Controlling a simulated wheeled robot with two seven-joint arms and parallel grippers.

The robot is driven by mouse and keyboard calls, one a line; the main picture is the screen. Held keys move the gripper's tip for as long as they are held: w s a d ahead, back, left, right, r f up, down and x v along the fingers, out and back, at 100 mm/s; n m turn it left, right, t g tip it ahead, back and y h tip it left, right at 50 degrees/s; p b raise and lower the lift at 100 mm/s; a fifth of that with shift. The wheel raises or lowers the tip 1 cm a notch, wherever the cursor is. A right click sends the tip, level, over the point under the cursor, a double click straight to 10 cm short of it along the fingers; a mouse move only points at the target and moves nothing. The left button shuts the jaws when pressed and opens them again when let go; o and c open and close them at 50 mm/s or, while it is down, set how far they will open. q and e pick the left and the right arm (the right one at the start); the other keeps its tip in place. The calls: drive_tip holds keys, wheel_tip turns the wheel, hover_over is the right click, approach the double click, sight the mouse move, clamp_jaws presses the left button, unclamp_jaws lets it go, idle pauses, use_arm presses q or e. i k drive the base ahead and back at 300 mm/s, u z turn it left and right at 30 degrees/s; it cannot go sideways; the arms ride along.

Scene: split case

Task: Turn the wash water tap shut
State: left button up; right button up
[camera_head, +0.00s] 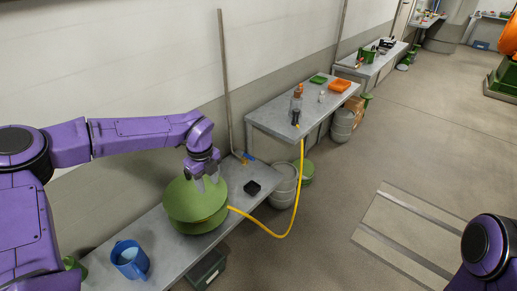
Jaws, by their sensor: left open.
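What looks like the wash water tap (248,156), small with a blue handle and a brass-coloured part, sits low by the wall at the foot of a tall grey pipe (224,85). It is too small here to tell how far its handle is turned. My left gripper (206,183) is open and points down over a large green round case (180,205) on the near bench. The gripper is to the left of the tap and apart from it. My right gripper is out of view.
A yellow hose (285,235) loops from beside the green case to the farther bench (272,118).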

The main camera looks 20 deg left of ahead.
sight(246, 155)
drive_tip(key=u, duration=0.05)
drive_tip(key=i, duration=1.25)
